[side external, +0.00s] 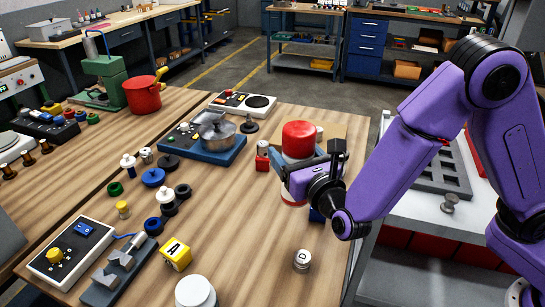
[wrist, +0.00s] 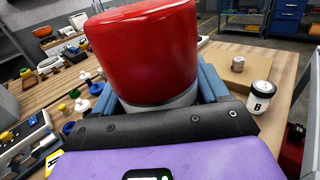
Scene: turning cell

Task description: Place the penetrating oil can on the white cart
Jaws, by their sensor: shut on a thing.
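The can in my gripper, which I take for the penetrating oil can (side external: 299,140), has a big red top and a pale body; no label shows. It stands upright near the right edge of the wooden bench. It also fills the upper middle of the wrist view (wrist: 145,50). My gripper (side external: 302,172) is shut around its body, blue pads on both sides. I cannot tell whether its base touches the bench. The white cart (side external: 403,208) is right of the bench, partly hidden behind my arm.
A dark grey tray (side external: 428,178) and a small grey knob (side external: 450,203) are on the cart. A white can marked B (wrist: 260,95) stands right of the held can in the wrist view. A pan (side external: 217,133) and several small parts occupy the bench to the left.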

